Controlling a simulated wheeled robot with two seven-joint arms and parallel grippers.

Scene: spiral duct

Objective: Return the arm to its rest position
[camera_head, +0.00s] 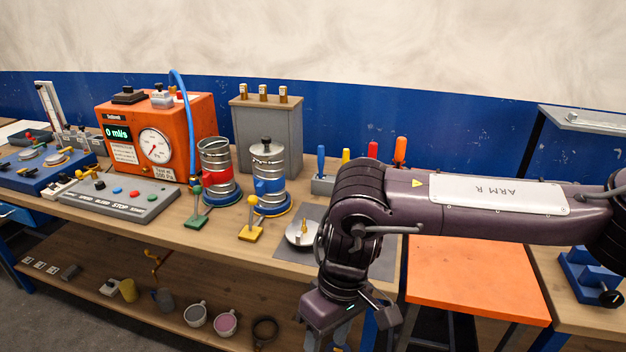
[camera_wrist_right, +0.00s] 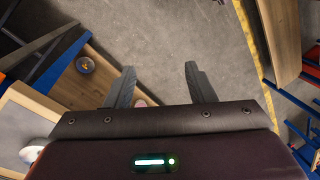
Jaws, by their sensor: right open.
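My right arm, marked ARM R (camera_head: 512,194), reaches in from the right edge in the head view and bends downward in front of the bench. Its wrist hangs by the bench's front edge, and the fingertips are hard to make out there. In the right wrist view my right gripper (camera_wrist_right: 160,85) is open, its two dark fingers apart with nothing between them. Grey floor (camera_wrist_right: 165,40) shows beyond the fingers. My left gripper is not in either view.
The wooden bench (camera_head: 130,225) holds an orange tester (camera_head: 185,110), a metal canister with a red band (camera_head: 217,165), one with a blue band (camera_head: 268,172) and a button panel (camera_head: 120,198). Cups (camera_head: 226,322) sit on the lower shelf. An orange-topped stand (camera_head: 475,285) is beside the arm.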

